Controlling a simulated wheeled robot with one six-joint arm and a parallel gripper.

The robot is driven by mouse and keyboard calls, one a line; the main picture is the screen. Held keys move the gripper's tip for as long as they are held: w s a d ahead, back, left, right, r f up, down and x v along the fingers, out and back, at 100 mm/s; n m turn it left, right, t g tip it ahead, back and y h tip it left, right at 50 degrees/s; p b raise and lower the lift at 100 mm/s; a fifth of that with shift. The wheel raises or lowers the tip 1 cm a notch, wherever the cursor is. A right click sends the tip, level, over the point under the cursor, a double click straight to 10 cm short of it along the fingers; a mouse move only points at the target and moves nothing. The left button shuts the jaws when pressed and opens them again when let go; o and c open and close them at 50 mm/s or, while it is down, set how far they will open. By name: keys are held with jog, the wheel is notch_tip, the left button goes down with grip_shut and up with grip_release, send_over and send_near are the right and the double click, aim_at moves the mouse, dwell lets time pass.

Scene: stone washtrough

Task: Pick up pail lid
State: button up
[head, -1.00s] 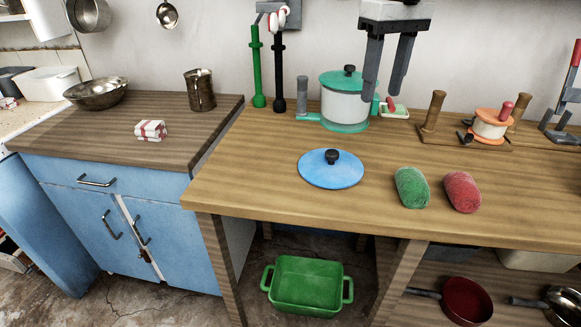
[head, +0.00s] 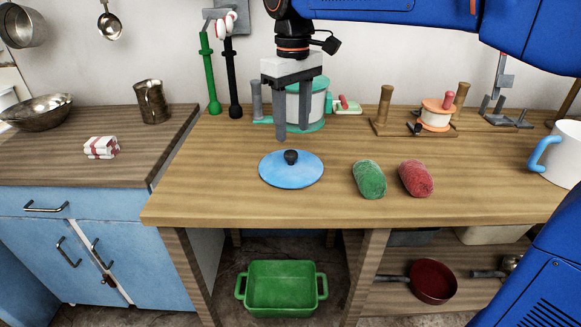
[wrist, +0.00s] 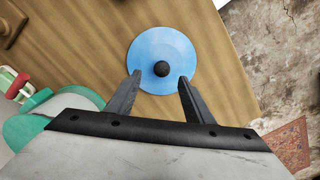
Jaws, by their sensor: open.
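The pail lid (head: 274,171) is a flat blue disc with a black knob (head: 291,157) at its middle. It lies on the wooden worktop near the front edge. My gripper (head: 292,134) is open and empty, pointing down above the lid. In the wrist view the lid (wrist: 145,50) lies beyond my fingertips (wrist: 160,74), with its knob (wrist: 162,69) roughly between them in the picture. I see no contact between the fingers and the knob.
A white pot with a green base (head: 304,106) stands behind the lid. Green (head: 369,180) and red (head: 416,179) rounded bundles lie to the right. A white mug (head: 562,160) stands far right. A green tub (head: 281,287) is below the worktop (head: 220,200).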

aim_at(291, 153)
jog(key=shift+s+a+f, duration=0.1)
jog(key=shift+a+f, duration=0.05)
jog(key=shift+f, duration=3.05)
grip_shut()
